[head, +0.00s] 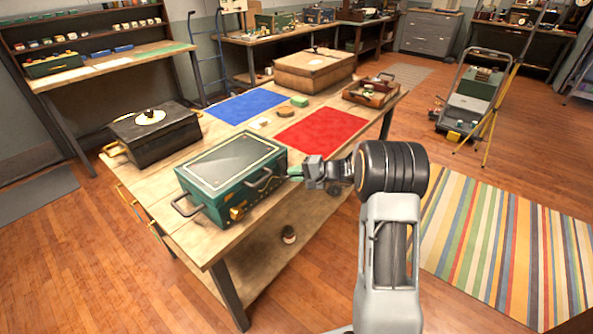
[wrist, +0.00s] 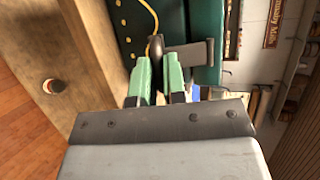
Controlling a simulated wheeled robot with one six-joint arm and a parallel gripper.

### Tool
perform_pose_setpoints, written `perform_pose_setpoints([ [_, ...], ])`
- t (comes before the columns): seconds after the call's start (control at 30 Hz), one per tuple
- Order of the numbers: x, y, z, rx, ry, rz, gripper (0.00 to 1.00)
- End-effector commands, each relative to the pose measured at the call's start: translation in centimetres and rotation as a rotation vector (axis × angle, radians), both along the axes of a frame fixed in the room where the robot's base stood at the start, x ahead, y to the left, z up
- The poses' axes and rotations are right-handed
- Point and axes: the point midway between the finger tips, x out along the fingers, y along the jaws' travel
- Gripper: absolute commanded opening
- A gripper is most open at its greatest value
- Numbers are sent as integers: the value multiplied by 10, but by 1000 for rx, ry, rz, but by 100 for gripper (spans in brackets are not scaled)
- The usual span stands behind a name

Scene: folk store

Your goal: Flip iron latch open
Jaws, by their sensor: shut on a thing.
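A dark green chest (head: 220,175) with a dark top panel and gold trim stands on the wooden table; its green side also shows in the wrist view (wrist: 206,22). Dark handles and brass fittings (head: 237,213) are on its sides. My gripper (head: 292,174) is at the chest's right side. In the wrist view, its green fingers (wrist: 162,82) are closed around a dark iron piece (wrist: 190,54), seemingly the latch, partly hidden between them.
A black case (head: 155,135) stands behind the chest at left. A blue mat (head: 245,105), a red mat (head: 322,130), a large brown box (head: 313,72) and a wooden tray (head: 371,93) are farther back on the table (head: 220,250).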

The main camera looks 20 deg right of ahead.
Motion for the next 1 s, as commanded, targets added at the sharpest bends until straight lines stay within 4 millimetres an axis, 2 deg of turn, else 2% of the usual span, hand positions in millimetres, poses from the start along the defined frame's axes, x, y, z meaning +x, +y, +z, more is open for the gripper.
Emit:
perform_pose_setpoints([
  [0.03, -1, 0, 6, -12, 17, 0, 0],
  [0.4, -3, -2, 10, -77, 110, -1, 0],
  [1.0, -3, -2, 10, -83, 118, -1, 0],
])
